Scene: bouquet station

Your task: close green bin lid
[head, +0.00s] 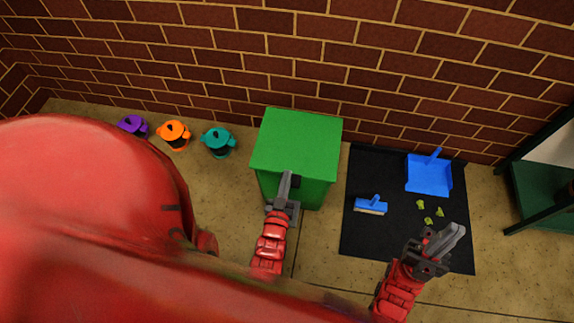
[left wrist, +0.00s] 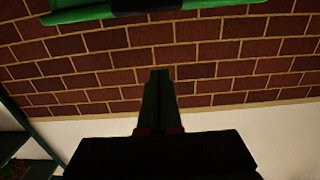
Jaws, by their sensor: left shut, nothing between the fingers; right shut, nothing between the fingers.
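The green bin (head: 275,185) stands against the brick wall, near the middle of the head view. Its green lid (head: 297,138) covers the top and looks down; I cannot tell whether a small gap is left. A dark handle (head: 295,181) shows at the lid's front edge. My left gripper (head: 286,181) is shut and empty at the bin's front, beside the handle; contact cannot be told. In the left wrist view its fingers (left wrist: 158,90) are together, and a green edge (left wrist: 85,13) with a dark part crosses the top. My right gripper (head: 452,238) is shut and empty over the black mat's front edge.
A black mat (head: 360,232) right of the bin holds a blue brush (head: 371,206), a blue dustpan (head: 429,176) and several green bits (head: 428,220). Purple (head: 133,125), orange (head: 174,133) and teal (head: 218,141) cans stand left of the bin. A dark green frame (head: 535,185) is at the right.

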